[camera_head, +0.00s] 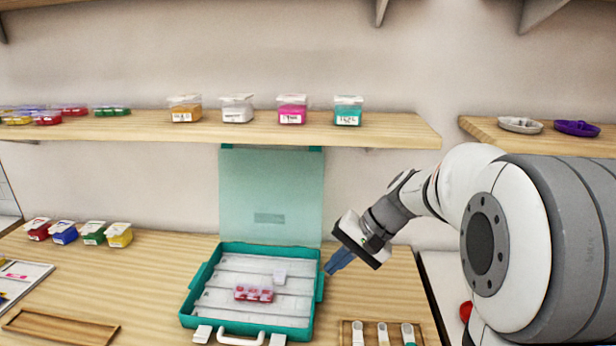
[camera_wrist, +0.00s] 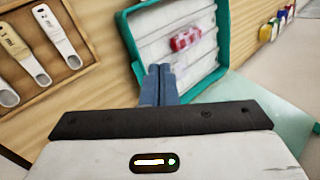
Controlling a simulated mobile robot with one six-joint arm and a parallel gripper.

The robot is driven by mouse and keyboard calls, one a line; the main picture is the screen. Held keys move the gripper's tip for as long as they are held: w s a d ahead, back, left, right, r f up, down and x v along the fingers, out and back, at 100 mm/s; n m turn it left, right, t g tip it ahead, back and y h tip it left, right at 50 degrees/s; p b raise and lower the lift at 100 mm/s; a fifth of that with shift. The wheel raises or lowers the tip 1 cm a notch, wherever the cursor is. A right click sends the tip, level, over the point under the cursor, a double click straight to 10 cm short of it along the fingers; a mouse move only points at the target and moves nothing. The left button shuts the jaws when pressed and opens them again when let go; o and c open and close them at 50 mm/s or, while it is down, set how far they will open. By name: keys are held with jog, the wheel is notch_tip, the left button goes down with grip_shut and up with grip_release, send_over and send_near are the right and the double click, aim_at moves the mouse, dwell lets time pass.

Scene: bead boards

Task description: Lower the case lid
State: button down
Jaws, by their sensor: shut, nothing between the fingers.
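The teal case (camera_head: 186,312) stands open on the wooden table, with its handle and two white latches at the front. Its translucent teal lid (camera_head: 270,185) is raised upright at the back, its top edge close to the shelf. A red bead box (camera_head: 254,294) and a small white piece (camera_head: 280,276) lie inside the case. My gripper (camera_head: 334,267) is shut and empty, just right of the case's right wall near the back. In the wrist view, its blue fingers (camera_wrist: 159,85) show beside the case rim (camera_wrist: 128,40), and part of the lid (camera_wrist: 268,120) shows at right.
A shelf (camera_head: 150,127) with several lidded boxes runs above and behind the lid. A wooden tray (camera_head: 382,325) with white scoops lies right of the case. Several small boxes (camera_head: 93,233) and an empty tray (camera_head: 60,328) are at left.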

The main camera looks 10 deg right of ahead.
jog(key=w+d+r+m+t+y+p, duration=0.15)
jog(key=w+d, duration=0.25)
jog(key=w, duration=0.4)
jog(key=w+d+r+m+t+y, duration=0.2)
jog(key=w+d+t+y, duration=0.15)
jog(key=w, duration=0.35)
jog(key=w+d+r+m+t+y+p, duration=0.1)
jog(key=w+d+r+t+y, duration=0.1)
jog(key=w+d, duration=0.45)
jog(key=p+x, duration=0.2)
jog(key=x, duration=1)
jog(key=shift+w+p, duration=0.15)
jog(key=shift+p, duration=0.15)
jog(key=shift+a+r, duration=0.15)
